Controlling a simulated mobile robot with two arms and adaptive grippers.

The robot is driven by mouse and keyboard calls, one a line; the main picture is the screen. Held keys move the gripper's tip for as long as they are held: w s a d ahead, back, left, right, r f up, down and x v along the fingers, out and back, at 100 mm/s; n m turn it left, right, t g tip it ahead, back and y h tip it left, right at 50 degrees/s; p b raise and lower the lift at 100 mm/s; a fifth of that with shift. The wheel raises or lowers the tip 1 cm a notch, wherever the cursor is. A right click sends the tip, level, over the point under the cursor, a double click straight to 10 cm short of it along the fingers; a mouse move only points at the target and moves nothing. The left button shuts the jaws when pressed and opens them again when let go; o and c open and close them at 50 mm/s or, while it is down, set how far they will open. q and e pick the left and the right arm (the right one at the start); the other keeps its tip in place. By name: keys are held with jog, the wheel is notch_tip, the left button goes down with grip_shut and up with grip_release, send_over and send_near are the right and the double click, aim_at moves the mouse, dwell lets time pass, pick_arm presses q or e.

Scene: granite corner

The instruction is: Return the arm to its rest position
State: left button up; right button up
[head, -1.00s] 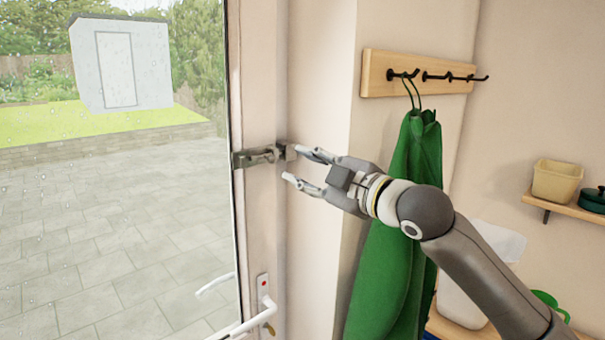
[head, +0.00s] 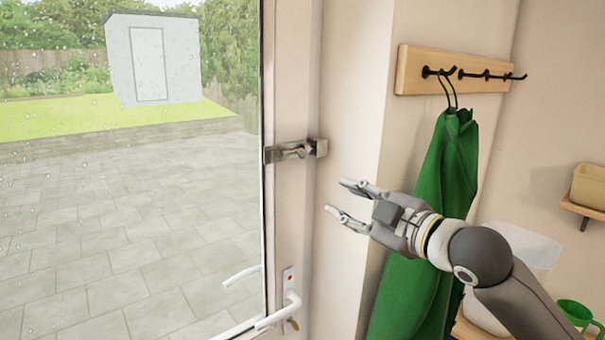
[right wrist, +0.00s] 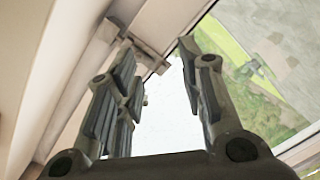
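My right gripper (head: 347,203) is open and empty in the head view, to the right of and below the metal latch (head: 296,150) on the door frame, apart from it. My right arm (head: 480,257) comes in from the lower right. In the right wrist view, the two open fingers of the gripper (right wrist: 157,70) have nothing between them, and the latch (right wrist: 147,52) shows beyond them. My left gripper is in neither view.
A glazed door with a white handle (head: 280,311) is on the left. A green garment (head: 440,190) hangs from a wooden hook rail (head: 450,75), close behind my right arm.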

jog(key=s+d+f+m+g+h, duration=0.1)
jog(key=s+d+f+m+h, duration=0.2)
jog(key=f, duration=0.7)
jog(key=s+f+m+g+h, duration=0.1)
jog(key=s+f+m+g, duration=0.2)
jog(key=f, duration=0.7)
jog(key=s+d+f+m+h, duration=0.1)
jog(key=s+d+f+m, duration=0.3)
jog(key=f, duration=0.6)
jog(key=s+d+f+m+g+h, duration=0.25)
jog(key=s+f, duration=0.45)
jog(key=s, duration=0.5)
jog(key=s+d+f+m+g+h, duration=0.2)
jog(key=s+d+f+m+g, duration=0.15)
jog(key=s+f, duration=0.65)
notch_tip(320, 180, down, 26)
jog(key=s+n+g+b, duration=0.1)
jog(key=s+g+b, duration=0.1)
jog(key=s+b, duration=0.1)
jog(key=s+d+f+g+b, duration=0.1)
jog(key=s+d+f+b, duration=0.2)
jog(key=s+f, duration=1.4)
notch_tip(320, 180, down, 3)
jog(key=shift+d+r+n, duration=0.1)
jog(key=shift+d+n, duration=0.2)
jog(key=shift+d, duration=0.05)
